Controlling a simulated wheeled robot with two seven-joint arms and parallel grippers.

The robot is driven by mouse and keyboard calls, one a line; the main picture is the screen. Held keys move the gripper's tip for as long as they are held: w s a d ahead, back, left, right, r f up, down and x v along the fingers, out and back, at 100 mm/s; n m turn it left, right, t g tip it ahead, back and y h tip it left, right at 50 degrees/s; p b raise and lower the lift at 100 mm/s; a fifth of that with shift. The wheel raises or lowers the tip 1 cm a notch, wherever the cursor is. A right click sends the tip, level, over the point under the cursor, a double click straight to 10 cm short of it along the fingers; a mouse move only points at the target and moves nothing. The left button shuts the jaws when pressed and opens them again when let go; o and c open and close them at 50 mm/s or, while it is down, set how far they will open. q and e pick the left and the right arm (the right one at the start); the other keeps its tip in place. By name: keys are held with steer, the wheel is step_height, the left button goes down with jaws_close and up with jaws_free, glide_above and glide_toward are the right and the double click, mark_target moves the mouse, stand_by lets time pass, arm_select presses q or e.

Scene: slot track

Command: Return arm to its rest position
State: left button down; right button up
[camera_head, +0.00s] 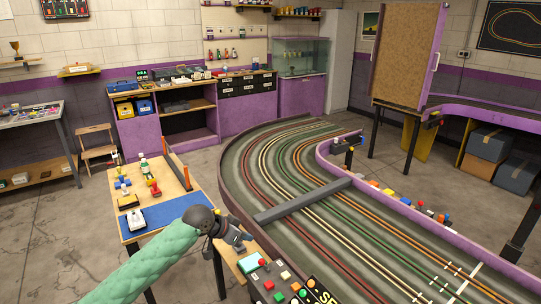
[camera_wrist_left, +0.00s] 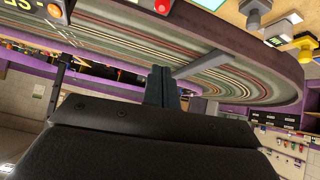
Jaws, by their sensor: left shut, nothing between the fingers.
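My left arm, in a green quilted sleeve, comes in from the bottom left of the head view. My left gripper (camera_head: 238,241) is beside the right edge of the small wooden table with the blue mat (camera_head: 170,213), near the track's lower left edge. Its fingers are shut with nothing between them. In the left wrist view the closed fingers (camera_wrist_left: 162,88) point toward the slot track (camera_wrist_left: 225,50). My right gripper does not show in either view.
The curved slot track (camera_head: 330,215) fills the right, crossed by a grey bar (camera_head: 300,200). A button panel (camera_head: 285,285) lies just below the gripper. Open floor (camera_head: 60,235) lies at the left.

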arm_select(q)
steer(key=w+a+f+n+t+y, duration=0.25)
steer(key=w+a+t+y, duration=0.2)
steer(key=w+a, duration=0.6)
steer(key=s+a+f+n+g+y, duration=0.1)
steer(key=s+f, duration=0.2)
steer(key=f, duration=0.6)
steer(key=s+a+f+n+y, duration=0.15)
steer(key=s+f, duration=0.25)
steer(key=f, duration=0.5)
steer(key=s+a+f+g, duration=0.1)
steer(key=s+f, duration=0.2)
steer(key=f, duration=0.6)
steer(key=s+d+f+n+g, duration=0.1)
steer(key=s+d+f+g, duration=0.15)
steer(key=s+f, duration=1.85)
steer(key=s+d+f+g, duration=0.1)
steer(key=s+f, duration=0.2)
steer(key=s, duration=0.6)
steer(key=s+d+f+g, duration=0.1)
steer(key=s+f, duration=0.2)
steer(key=s, duration=0.6)
steer(key=s+d+f+n+g, duration=0.1)
steer(key=s+d+f+g, duration=0.1)
steer(key=s, duration=0.8)
steer(key=shift+f, duration=0.7)
steer(key=shift+s, duration=0.1)
